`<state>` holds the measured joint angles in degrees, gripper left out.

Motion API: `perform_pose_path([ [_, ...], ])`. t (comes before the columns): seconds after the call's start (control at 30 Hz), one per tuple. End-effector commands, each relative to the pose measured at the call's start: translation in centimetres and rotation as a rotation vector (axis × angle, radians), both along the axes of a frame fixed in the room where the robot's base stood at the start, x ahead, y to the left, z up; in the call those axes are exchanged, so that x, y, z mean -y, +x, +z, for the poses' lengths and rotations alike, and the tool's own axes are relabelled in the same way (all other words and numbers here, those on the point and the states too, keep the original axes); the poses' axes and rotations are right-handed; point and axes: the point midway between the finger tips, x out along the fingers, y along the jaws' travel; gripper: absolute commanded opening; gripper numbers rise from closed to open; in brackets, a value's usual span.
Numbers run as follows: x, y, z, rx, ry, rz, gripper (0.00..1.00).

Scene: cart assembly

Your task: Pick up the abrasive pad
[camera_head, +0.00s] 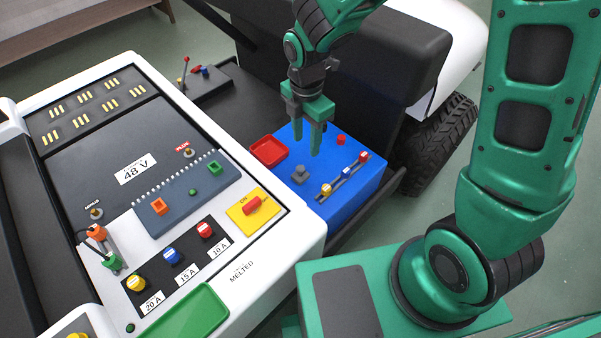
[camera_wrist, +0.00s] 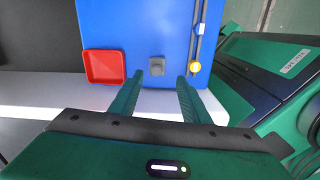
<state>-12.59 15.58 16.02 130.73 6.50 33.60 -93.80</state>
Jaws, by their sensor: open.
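A small grey block with a raised grip, which looks like the abrasive pad (camera_head: 300,175), sits on top of the blue box (camera_head: 352,205). My gripper (camera_head: 308,146) points down above the blue box, open and empty, with its fingertips higher than the pad and apart from it. In the wrist view the pad (camera_wrist: 157,66) shows just beyond the gap between the two green fingertips (camera_wrist: 160,80). Nothing hides the pad in either view.
A red tray (camera_head: 269,151) lies beside the pad on the blue box. Yellow, blue and red fuses stand on a rail (camera_head: 345,173) on the other side, near a small red piece (camera_head: 340,139). The white console (camera_head: 290,235) with its panel stands at the left.

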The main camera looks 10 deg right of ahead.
Motion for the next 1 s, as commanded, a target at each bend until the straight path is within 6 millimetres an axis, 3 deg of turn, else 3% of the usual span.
perform_pose_path([
  [0.1, -1.6, -0.1, -0.8, -0.005, 0.011, 0.083, 0.43],
  [0.2, -2.0, -0.1, -1.7, -0.008, 0.014, 0.106, 0.43],
  [0.5, -1.9, -0.1, -5.7, -0.009, 0.013, 0.104, 0.43],
  [0.77, -1.8, -0.1, -7.2, -0.007, 0.012, 0.102, 0.43],
  [1.0, -1.6, -0.3, -10.4, -0.009, 0.014, 0.102, 0.43],
])
